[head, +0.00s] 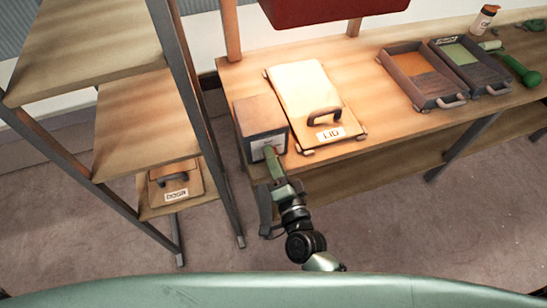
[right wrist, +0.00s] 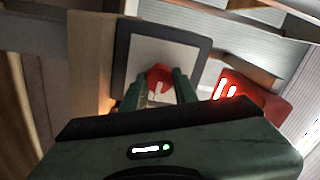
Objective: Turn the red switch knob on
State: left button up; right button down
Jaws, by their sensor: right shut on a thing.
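The red switch knob (right wrist: 158,74) shows in the right wrist view, on the pale front panel (right wrist: 140,60) of a dark-framed box. In the head view this grey-brown box (head: 259,113) stands at the left end of the workbench, and the knob is hidden behind my gripper. My right gripper (head: 270,153) reaches the front of the box. In the right wrist view its two green fingers (right wrist: 162,84) are shut on the knob, one on each side. The knob's marking and turn angle are too small to read. My left gripper is in neither view.
A board marked LID (head: 298,90) with a handle lies right of the box on the workbench (head: 375,122). Two dark trays (head: 418,98) stand farther right. A shelf rack (head: 150,130) stands at left. A red case (head: 320,8) hangs above the bench.

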dwell(0.4)
jog(key=c, duration=1.1)
grip_release()
jog(key=b+v, duration=0.1)
jog(key=v, duration=0.7)
jog(key=shift+w, duration=0.1)
